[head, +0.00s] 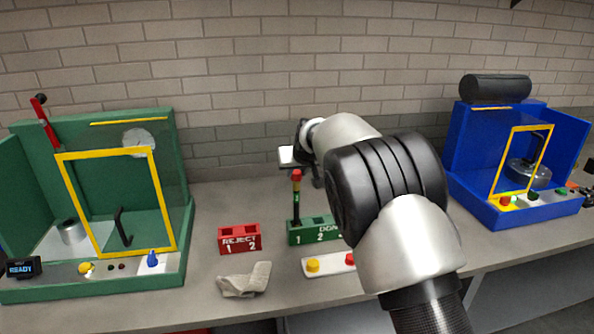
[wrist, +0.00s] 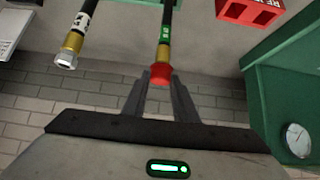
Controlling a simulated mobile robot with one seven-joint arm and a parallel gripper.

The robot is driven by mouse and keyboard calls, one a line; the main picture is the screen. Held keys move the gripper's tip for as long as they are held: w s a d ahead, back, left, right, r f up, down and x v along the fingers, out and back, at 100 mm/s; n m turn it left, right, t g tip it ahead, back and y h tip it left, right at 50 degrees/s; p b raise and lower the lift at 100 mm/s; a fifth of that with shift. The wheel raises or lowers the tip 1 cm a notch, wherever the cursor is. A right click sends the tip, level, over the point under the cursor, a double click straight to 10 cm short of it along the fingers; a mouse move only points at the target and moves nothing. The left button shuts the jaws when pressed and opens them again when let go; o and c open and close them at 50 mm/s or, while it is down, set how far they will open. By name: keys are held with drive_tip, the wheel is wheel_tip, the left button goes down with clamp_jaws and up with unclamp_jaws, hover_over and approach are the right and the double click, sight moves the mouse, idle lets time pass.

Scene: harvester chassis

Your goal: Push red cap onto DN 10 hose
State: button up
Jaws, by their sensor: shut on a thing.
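The red cap (wrist: 160,75) is between the fingertips of my gripper (wrist: 159,84), which is shut on it. In the wrist view the cap sits at the gold end fitting of a black hose with a green label (wrist: 165,32). How far the cap covers the fitting is not clear. My arm hides part of the rack.
A second hose with a white label and metal nut (wrist: 67,58) hangs close beside in the wrist view. A red REJECT rack (head: 239,240), a grey cloth (head: 244,280) and a button panel (head: 330,264) lie nearby. Green (head: 100,290) and blue (head: 520,209) machines flank the bench.

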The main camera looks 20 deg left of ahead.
drive_tip(key=o, duration=1.2)
drive_tip(key=shift+c, duration=0.2)
drive_tip(key=shift+r, duration=0.1)
drive_tip(key=b+v, duration=0.2)
drive_tip(key=v, duration=1.5)
drive_tip(key=shift+s, duration=0.15)
drive_tip(key=shift+d+r, duration=0.15)
drive_tip(key=s+d+r+m+h, duration=0.15)
drive_tip(key=s+d, duration=0.35)
drive_tip(key=d, duration=0.5)
drive_tip(key=s+d+r+m, duration=0.2)
drive_tip(key=s+d, duration=0.3)
drive_tip(key=d, duration=0.6)
drive_tip(key=s+d+f+m+g+h+p, duration=0.1)
drive_tip(key=s+d+f, duration=0.3)
drive_tip(key=s+d, duration=0.3)
drive_tip(key=s+d+f+m+g+h+p, duration=0.1)
drive_tip(key=s+d+f, duration=0.3)
drive_tip(key=s+d, duration=0.4)
drive_tip(key=s+m+h, duration=0.1)
drive_tip(key=s, duration=0.6)
drive_tip(key=shift+s, duration=0.25)
